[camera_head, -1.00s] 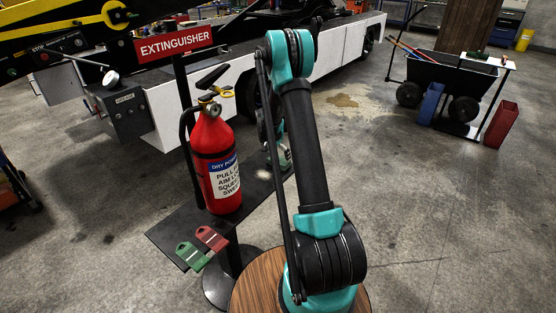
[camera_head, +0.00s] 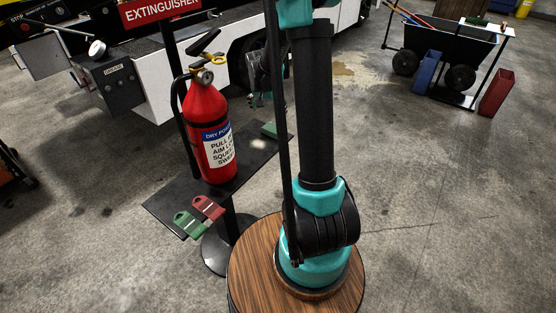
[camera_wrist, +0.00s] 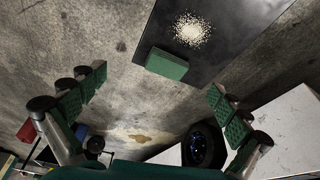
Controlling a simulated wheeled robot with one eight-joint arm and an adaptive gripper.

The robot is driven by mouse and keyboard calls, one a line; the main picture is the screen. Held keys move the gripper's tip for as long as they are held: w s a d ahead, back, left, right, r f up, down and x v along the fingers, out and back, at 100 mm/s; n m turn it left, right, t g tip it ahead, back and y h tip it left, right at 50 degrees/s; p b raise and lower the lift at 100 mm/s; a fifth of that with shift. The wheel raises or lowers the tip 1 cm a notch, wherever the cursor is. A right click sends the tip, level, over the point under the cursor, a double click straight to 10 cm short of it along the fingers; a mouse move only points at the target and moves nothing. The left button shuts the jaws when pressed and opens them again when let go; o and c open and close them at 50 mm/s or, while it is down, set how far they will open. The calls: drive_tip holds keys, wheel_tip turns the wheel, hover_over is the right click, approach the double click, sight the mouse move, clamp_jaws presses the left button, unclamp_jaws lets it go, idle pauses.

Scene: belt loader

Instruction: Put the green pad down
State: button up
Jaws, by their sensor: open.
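The green pad (camera_wrist: 167,64) lies on the black stand (camera_wrist: 225,55), right at its edge, in the wrist view. It also shows in the head view (camera_head: 269,129) at the stand's far right end. My gripper (camera_wrist: 157,85) is open, its two green-padded fingers wide apart on either side of the pad in the picture, touching nothing. In the head view my gripper (camera_head: 256,98) hangs above and behind the stand's far end, partly hidden by my arm.
A pale grainy patch (camera_wrist: 192,30) lies on the stand beside the pad. A red fire extinguisher (camera_head: 208,130) stands mid-stand. Red (camera_head: 207,207) and green (camera_head: 188,225) tags lie at its near end. A white vehicle (camera_head: 160,85) is behind; open floor is right.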

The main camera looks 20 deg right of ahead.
drive_tip(key=s+a+n+y, duration=0.1)
drive_tip(key=s+n, duration=0.3)
drive_tip(key=s, duration=1.1)
drive_tip(key=s+a+n+t+y, duration=0.1)
drive_tip(key=s+a+n, duration=0.2)
drive_tip(key=s, duration=1.2)
drive_tip(key=shift+s+a+n, duration=0.15)
drive_tip(key=shift+a+n, duration=0.25)
drive_tip(key=shift+a, duration=0.15)
